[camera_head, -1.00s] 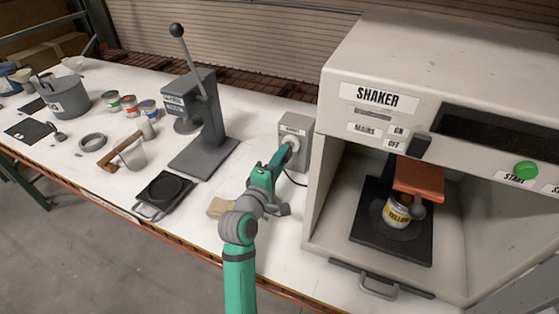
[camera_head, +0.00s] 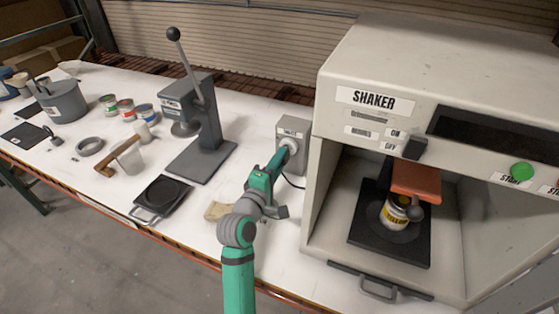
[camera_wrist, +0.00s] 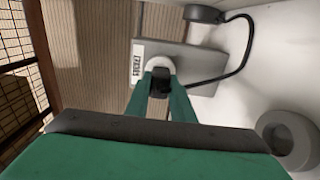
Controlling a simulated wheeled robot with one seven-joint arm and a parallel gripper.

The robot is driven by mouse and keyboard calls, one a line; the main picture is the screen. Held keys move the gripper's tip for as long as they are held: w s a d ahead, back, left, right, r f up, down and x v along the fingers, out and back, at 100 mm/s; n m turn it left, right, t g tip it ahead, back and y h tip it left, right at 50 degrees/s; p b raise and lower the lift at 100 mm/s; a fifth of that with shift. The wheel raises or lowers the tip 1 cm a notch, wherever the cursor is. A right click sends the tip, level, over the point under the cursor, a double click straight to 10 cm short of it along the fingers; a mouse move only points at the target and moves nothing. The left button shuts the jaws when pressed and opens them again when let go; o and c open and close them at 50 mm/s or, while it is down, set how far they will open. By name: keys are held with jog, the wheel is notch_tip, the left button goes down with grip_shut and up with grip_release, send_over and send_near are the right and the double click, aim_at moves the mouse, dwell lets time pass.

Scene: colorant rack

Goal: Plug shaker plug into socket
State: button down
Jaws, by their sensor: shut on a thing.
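The socket (camera_head: 291,144) is a white round fitting on the front of a grey labelled box (camera_head: 296,129), left of the shaker. In the wrist view the white socket (camera_wrist: 158,63) shows straight ahead of my gripper (camera_wrist: 160,82). My green fingers are shut on the black shaker plug (camera_wrist: 160,77), which is in line with the socket and right up against its face. How deep the plug sits is hidden. Its black cable (camera_wrist: 237,70) curves off to the right. In the head view my gripper (camera_head: 283,155) is at the socket, and the plug is hidden.
The shaker (camera_head: 358,67) stands close on the right, with a yellow-labelled can (camera_head: 394,214) clamped inside. A grey lever press (camera_head: 211,135) stands to the left. A black scale (camera_head: 163,195) and a tan item (camera_head: 218,210) lie nearer.

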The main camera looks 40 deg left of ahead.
jog(key=shift+x, duration=1.15)
jog(key=c, duration=1.5)
grip_release()
jog(key=shift+o, duration=0.2)
jog(key=shift+s, duration=0.1)
jog(key=v, duration=1)
jog(key=shift+s, duration=0.35)
